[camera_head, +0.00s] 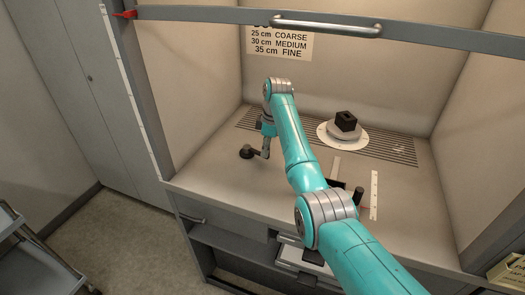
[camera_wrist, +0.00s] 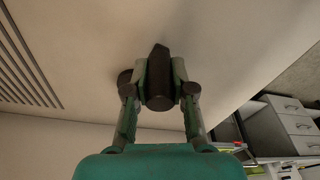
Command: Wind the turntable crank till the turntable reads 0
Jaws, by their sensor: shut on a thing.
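The turntable (camera_head: 323,139) is a white disc with marks at its rim, on the right of the bench, and a dark block (camera_head: 346,121) stands on it. Its reading is too small to make out. My gripper (camera_head: 265,153) is low over the bench at the left, beside the dark round hub of the crank (camera_head: 246,152). In the wrist view my gripper (camera_wrist: 159,90) is shut on the dark crank handle (camera_wrist: 158,68), which sits between both fingers. The crank's hub (camera_wrist: 124,77) shows partly behind the left finger.
A slotted vent (camera_head: 390,150) runs along the back of the bench. A white scale strip (camera_head: 374,195) and a dark upright knob (camera_head: 358,195) are at the front right, partly near my arm. A raised sash with a bar handle (camera_head: 325,26) crosses above. Bench left of the crank is clear.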

